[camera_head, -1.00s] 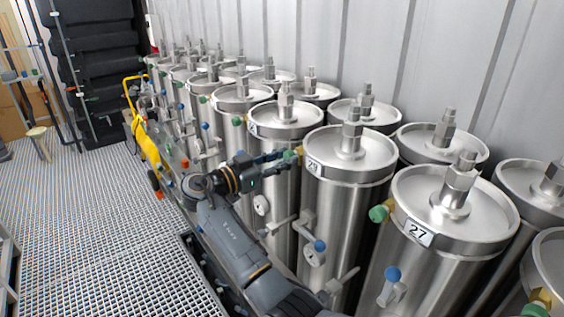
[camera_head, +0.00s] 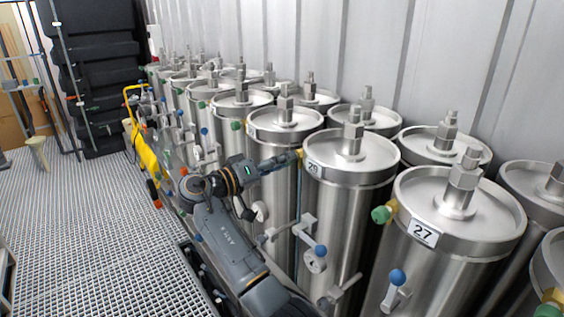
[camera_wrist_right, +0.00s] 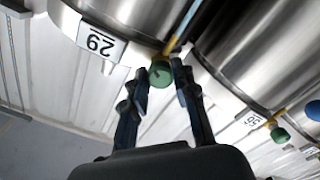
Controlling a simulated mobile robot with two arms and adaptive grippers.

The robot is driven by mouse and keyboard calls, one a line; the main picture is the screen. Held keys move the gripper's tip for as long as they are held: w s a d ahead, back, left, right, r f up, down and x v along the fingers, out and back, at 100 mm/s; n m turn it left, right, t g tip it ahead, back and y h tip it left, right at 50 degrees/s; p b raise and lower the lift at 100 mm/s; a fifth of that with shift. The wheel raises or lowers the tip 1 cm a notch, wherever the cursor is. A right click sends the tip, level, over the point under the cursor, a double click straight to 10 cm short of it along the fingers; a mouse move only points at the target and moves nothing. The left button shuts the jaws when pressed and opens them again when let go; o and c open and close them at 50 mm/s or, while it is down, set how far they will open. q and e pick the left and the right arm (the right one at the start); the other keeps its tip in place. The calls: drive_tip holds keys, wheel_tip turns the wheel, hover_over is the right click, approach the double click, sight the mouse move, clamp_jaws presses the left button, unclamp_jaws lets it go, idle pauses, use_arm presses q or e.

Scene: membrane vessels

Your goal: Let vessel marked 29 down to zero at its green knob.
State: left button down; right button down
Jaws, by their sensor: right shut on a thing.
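The vessel marked 29 (camera_head: 345,215) is a tall steel cylinder with a flat lid and a white number plate (camera_head: 314,168). In the right wrist view its plate (camera_wrist_right: 100,43) appears upside down. Its green knob (camera_wrist_right: 161,74) sits on a brass stem by the rim, between my right fingertips. My right gripper (camera_head: 291,160) reaches the vessel's upper left side and is shut on that knob, which it mostly hides in the head view. My right gripper also shows in the right wrist view (camera_wrist_right: 161,82). My left gripper is out of view.
The vessel marked 27 (camera_head: 460,255), with its own green knob (camera_head: 381,214), stands close on the right. Several similar vessels crowd behind and to the left. Blue-handled valves (camera_head: 320,250) jut out at the front. A yellow cart (camera_head: 146,145) stands far left; the grating floor (camera_head: 80,230) is open.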

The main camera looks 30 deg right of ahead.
drive_tip(key=shift+r+n+p, duration=0.15)
drive_tip(key=shift+n+p, duration=1.15)
drive_tip(key=shift+n, duration=1.15)
drive_tip(key=shift+r+n+p, duration=0.15)
drive_tip(key=shift+n+p, duration=1.15)
drive_tip(key=shift+n, duration=1.15)
drive_tip(key=c, duration=1.1)
unclamp_jaws()
drive_tip(key=shift+w+f, duration=0.1)
drive_tip(key=shift+f, duration=0.1)
drive_tip(key=shift+o, duration=0.2)
